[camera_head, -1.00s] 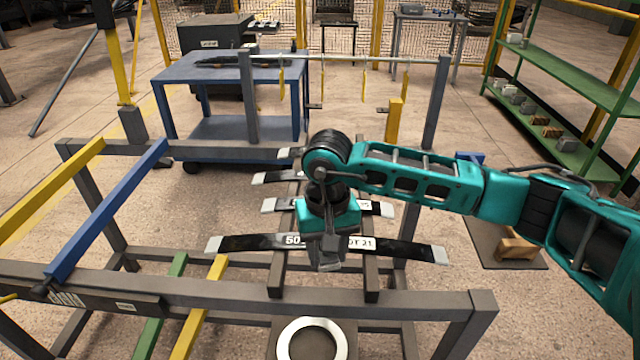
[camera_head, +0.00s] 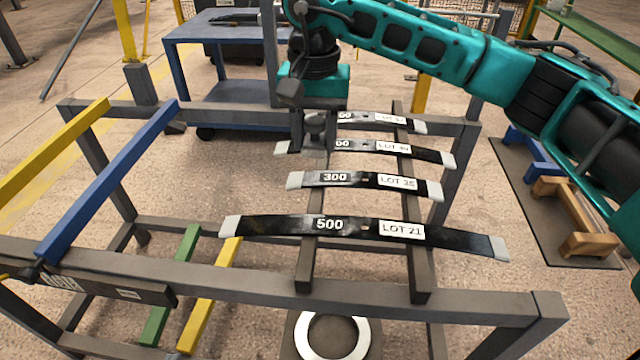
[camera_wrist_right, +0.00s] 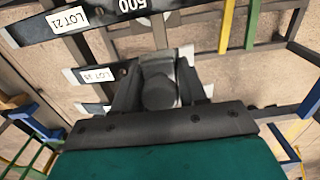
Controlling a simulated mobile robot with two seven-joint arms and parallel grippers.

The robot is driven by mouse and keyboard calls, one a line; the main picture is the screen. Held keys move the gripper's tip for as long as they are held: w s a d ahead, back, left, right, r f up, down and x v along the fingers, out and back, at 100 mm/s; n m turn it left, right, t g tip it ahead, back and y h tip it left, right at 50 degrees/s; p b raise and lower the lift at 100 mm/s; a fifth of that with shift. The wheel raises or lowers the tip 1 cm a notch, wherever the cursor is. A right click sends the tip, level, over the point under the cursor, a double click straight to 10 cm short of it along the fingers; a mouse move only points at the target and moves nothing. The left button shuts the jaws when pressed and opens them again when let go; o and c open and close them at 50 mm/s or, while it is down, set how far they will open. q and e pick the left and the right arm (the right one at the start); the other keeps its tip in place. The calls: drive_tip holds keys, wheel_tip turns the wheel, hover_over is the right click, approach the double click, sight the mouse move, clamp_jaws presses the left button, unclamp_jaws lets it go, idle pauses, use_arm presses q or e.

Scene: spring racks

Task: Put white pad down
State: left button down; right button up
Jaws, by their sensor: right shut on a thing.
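My right gripper (camera_head: 309,137) is at the left ends of the farther springs on the rack, pointing down. It is shut on a small piece with a rounded grey knob (camera_wrist_right: 160,92), which I take to be the white pad. It looks grey here, and the fingers hide much of it. In the right wrist view the gripper (camera_wrist_right: 158,90) has a finger on each side of the knob. I cannot tell whether the piece touches the rack or a spring. My left gripper is not in view.
Several black leaf springs with pale tips lie across the rack's bars, nearest the 500 spring (camera_head: 275,227), then the 300 spring (camera_head: 355,181). A white ring (camera_head: 362,340) sits below the front rail (camera_head: 400,300). A blue bar (camera_head: 110,180) and blue cart (camera_head: 230,130) stand left.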

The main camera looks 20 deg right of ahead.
sight(316, 200)
wheel_tip(316, 200, down, 11)
drive_tip(key=shift+b, duration=0.5)
drive_tip(key=shift+f, duration=0.2)
drive_tip(key=o, duration=1.1)
drive_tip(key=shift+c, duration=0.2)
drive_tip(key=shift+r, duration=0.2)
